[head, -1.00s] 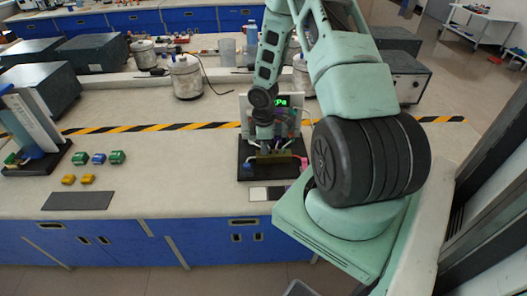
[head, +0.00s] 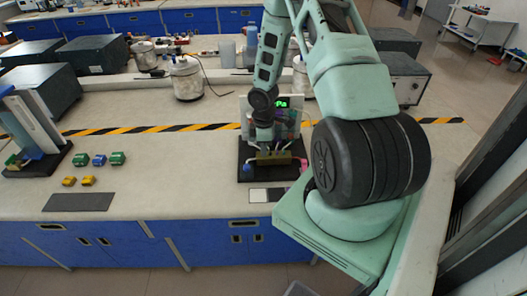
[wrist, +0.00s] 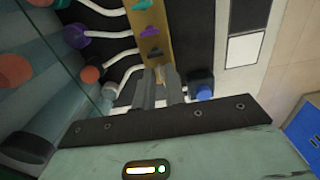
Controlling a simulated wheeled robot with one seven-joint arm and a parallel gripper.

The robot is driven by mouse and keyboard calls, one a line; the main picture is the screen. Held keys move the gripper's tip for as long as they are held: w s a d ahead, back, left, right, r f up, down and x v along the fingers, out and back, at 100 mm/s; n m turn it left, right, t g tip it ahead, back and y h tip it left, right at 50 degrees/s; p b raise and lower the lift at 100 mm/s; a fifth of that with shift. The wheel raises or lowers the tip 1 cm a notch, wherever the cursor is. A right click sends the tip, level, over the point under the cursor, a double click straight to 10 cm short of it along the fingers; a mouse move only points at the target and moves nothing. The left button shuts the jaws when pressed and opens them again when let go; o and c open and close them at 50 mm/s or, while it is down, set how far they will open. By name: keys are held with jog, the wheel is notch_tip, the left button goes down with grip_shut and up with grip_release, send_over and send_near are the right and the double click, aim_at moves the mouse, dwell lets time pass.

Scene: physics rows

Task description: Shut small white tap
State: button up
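A brass manifold bar (head: 275,158) stands on a black base in front of a panel with a green display. I cannot make out the small white tap; the fingers cover that end of the bar. A blue fitting (wrist: 203,88) is just right of the fingers.
White hoses (wrist: 118,48) run from the bar to coloured round fittings on the panel at left. A black-and-white card (head: 267,195) lies in front of the base. Green, blue and yellow blocks (head: 99,160) lie well to the left, with clear bench between.

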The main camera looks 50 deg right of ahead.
jog(key=shift+c, duration=0.3)
grip_shut()
jog(key=m, duration=0.4)
jog(key=shift+m+b, duration=0.3)
jog(key=shift+m, duration=1.1)
jog(key=shift+m, duration=1.1)
jog(key=m, duration=0.4)
jog(key=shift+m, duration=0.4)
